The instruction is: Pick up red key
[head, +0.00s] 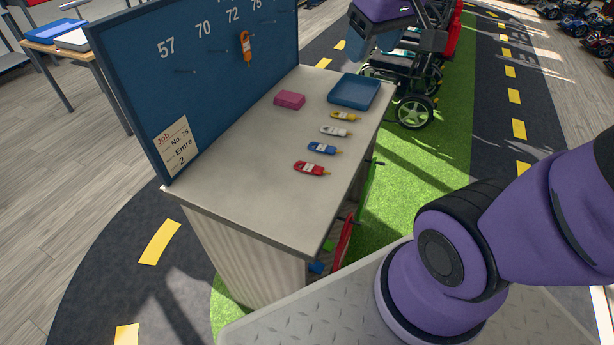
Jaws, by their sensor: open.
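The red key (312,168) lies flat on the light grey counter top (245,165). It is the nearest of a row of keys, with a white label on its body and its tip pointing right. A blue key (322,148), a white key (336,131) and a yellow key (345,117) lie behind it, apart from each other.
A blue board (205,85) with numbers, pegs, a hanging orange key (246,48) and a job card (176,146) stands along the counter's left side. A blue tray (354,92) and a pink box (289,100) sit at the back. Scooters (415,105) stand behind. The counter's near part is bare.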

